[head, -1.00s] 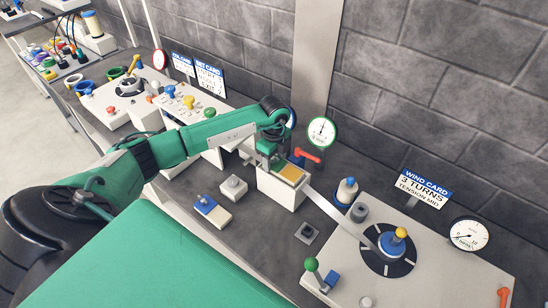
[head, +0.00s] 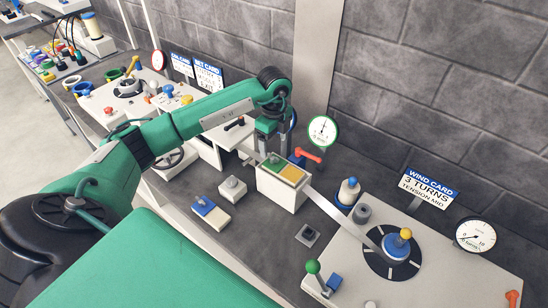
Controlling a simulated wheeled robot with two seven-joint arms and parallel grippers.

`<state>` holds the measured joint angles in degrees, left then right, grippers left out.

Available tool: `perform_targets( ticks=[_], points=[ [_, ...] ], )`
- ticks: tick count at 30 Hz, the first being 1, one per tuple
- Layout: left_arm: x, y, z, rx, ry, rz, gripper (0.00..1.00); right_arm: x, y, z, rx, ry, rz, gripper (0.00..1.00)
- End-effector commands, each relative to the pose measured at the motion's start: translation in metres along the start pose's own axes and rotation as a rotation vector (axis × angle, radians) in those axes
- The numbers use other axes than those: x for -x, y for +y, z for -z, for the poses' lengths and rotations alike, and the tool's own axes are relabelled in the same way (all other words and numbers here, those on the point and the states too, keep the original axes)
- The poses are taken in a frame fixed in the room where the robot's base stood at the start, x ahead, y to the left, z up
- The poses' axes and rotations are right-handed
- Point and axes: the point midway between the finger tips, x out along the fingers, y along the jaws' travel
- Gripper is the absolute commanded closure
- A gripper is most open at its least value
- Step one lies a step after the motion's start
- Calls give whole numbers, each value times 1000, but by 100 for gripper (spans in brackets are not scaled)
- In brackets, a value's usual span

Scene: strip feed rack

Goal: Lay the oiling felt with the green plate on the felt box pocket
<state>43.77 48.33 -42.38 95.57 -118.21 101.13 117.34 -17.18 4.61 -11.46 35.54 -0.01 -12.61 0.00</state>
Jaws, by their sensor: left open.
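The felt box (head: 281,193) is a white box at the middle of the bench. The oiling felt with the green plate (head: 273,160) lies on the left part of its top. A yellow-orange area (head: 292,173) shows right beside it. A pale strip runs from the box to the round dial at the right. My left gripper (head: 270,150) is open and empty, pointing down just above the green plate's far edge, apparently clear of it. Whether the felt lies fully flat in its pocket is too small to tell. My right gripper is out of view.
A red-handled lever (head: 307,154) and a round gauge (head: 322,130) stand close behind the box. A blue-and-white block (head: 210,212) and a grey-white block (head: 232,188) are on the bench to the left. The winding panel (head: 350,268) is at the right.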

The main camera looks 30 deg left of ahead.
Motion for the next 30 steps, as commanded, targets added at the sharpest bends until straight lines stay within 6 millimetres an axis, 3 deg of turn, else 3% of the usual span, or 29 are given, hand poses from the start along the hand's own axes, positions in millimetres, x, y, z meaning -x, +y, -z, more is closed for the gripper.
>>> perform_targets(
  ticks=[6,10,30],
  points=[
    [34,-1,0,0,0,3,24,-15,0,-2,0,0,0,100],
    [43,0,0,1,0,0,24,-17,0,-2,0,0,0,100],
    [45,0,0,1,0,-1,24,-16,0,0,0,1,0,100]
  ],
)
